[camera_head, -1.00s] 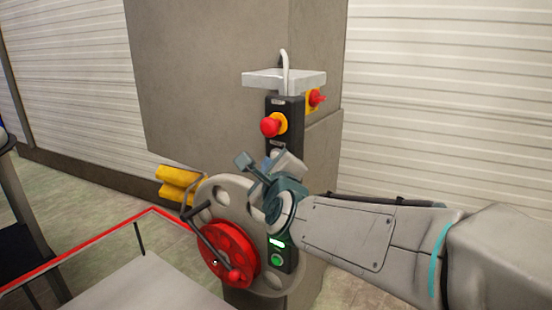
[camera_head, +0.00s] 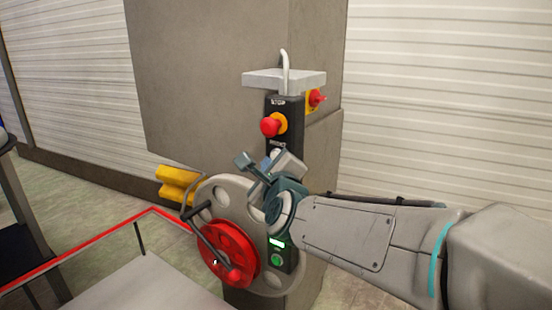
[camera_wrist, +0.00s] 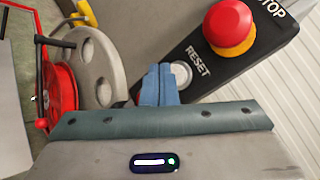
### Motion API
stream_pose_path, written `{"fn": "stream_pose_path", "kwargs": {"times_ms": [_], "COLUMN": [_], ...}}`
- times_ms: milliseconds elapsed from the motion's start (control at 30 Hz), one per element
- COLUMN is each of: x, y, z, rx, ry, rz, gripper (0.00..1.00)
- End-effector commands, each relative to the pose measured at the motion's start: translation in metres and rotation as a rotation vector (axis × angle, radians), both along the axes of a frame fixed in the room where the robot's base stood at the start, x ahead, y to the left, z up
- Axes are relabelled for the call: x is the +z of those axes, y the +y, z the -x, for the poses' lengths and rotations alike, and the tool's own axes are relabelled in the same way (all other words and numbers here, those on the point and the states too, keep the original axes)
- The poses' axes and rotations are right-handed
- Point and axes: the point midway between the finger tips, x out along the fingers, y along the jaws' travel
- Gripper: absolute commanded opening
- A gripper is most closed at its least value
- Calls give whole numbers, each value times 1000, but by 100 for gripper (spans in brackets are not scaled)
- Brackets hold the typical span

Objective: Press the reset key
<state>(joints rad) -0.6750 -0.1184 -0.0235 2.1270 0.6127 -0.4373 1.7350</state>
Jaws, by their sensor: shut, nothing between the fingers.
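The reset key is a round pale button (camera_wrist: 181,74) beside the RESET label on a black control panel (camera_wrist: 228,68) in the wrist view. My gripper (camera_wrist: 159,70) is shut and empty, its blue fingers pressed together. Its tips appear just left of the key and overlap its edge in the picture. I cannot tell if they touch it. In the head view the key (camera_head: 276,153) shows partly, just above my gripper, below the red stop button (camera_head: 270,126).
The red mushroom stop button (camera_wrist: 229,24) sits close to the key on the same panel. A grey disc with a red crank wheel (camera_head: 229,251) stands below left. A green button (camera_head: 277,260) is lower down. A yellow piece (camera_head: 177,184) juts out at left.

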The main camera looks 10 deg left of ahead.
Motion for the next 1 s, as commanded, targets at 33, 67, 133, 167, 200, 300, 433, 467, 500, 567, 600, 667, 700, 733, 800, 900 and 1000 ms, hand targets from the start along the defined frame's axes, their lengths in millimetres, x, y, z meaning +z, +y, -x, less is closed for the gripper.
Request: {"fn": "stream_pose_path", "kwargs": {"times_ms": [33,67,133,167,200,300,433,467,500,567,600,667,700,733,800,900,1000], "x": [0,0,0,0,0,-1,-2,-2,-2,-1,-1,0,0,0,0,0,0], "y": [0,0,0,0,0,-1,-2,-3,-3,-4,-4,-4,-4,-4,-4,-4,-4], "z": [0,0,0,0,0,-2,-6,-6,-7,-8,-9,-9,-9,-9,-9,-9,-9], "rx": [0,0,0,0,0,0,-1,-1,-1,-1,-1,-1,0,0,0,0,0], "ry": [0,0,0,0,0,0,-1,-1,0,-1,-1,-1,0,0,0,0,0], "rz": [0,0,0,0,0,0,-1,-1,0,0,0,0,0,0,0,0,0], "gripper": [0,0,0,0,0,0,0,0,0,0,0,0,0,0,0,0,0]}}
